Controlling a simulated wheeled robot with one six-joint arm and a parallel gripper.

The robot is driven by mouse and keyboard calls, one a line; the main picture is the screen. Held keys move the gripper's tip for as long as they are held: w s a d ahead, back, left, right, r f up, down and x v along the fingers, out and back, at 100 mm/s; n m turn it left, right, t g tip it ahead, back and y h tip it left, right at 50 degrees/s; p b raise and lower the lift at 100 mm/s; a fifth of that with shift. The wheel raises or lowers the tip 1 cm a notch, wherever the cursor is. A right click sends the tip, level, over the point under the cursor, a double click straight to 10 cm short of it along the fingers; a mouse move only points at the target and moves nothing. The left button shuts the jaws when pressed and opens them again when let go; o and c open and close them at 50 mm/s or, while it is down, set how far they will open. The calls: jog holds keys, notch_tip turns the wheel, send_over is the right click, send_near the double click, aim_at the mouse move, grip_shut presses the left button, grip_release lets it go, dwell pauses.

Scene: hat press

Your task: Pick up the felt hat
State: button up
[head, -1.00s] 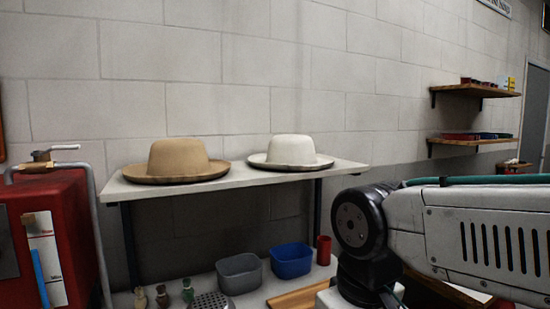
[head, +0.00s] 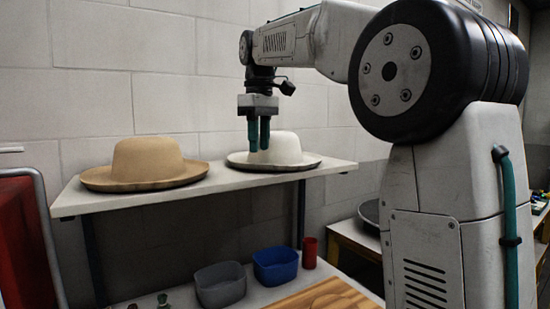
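A tan felt hat (head: 148,161) with a wide brim sits upright on the left part of a pale shelf (head: 222,188). A white felt hat (head: 285,152) with a darker brim edge sits to its right on the same shelf. My gripper (head: 259,150) points down at the white hat, and its two teal fingers overlap the left side of the crown in the picture. A narrow gap shows between the fingers, with nothing held in it. I cannot tell whether the fingers touch the hat or hang in front of it.
Below the shelf stand a grey bin (head: 221,288), a blue bin (head: 276,268) and a red cup (head: 309,253) beside a wooden board (head: 325,296). A red machine (head: 22,240) with a grey tube frame is at the left. A block wall stands close behind the shelf.

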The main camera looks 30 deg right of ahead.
aim_at(257, 159)
jog(key=shift+n, duration=0.8)
jog(key=w+d, duration=0.1)
jog(key=w, duration=0.1)
jog(key=w+d+r, duration=0.1)
jog(key=w, duration=0.2)
jog(key=w+d, duration=0.1)
jog(key=w, duration=0.1)
jog(key=shift+w+d+r, duration=0.2)
jog(key=shift+d, duration=0.15)
jog(key=shift+w+f, duration=0.1)
jog(key=shift+f, duration=0.2)
jog(key=shift+w+f, duration=0.2)
jog(key=shift+f, duration=3.3)
grip_shut()
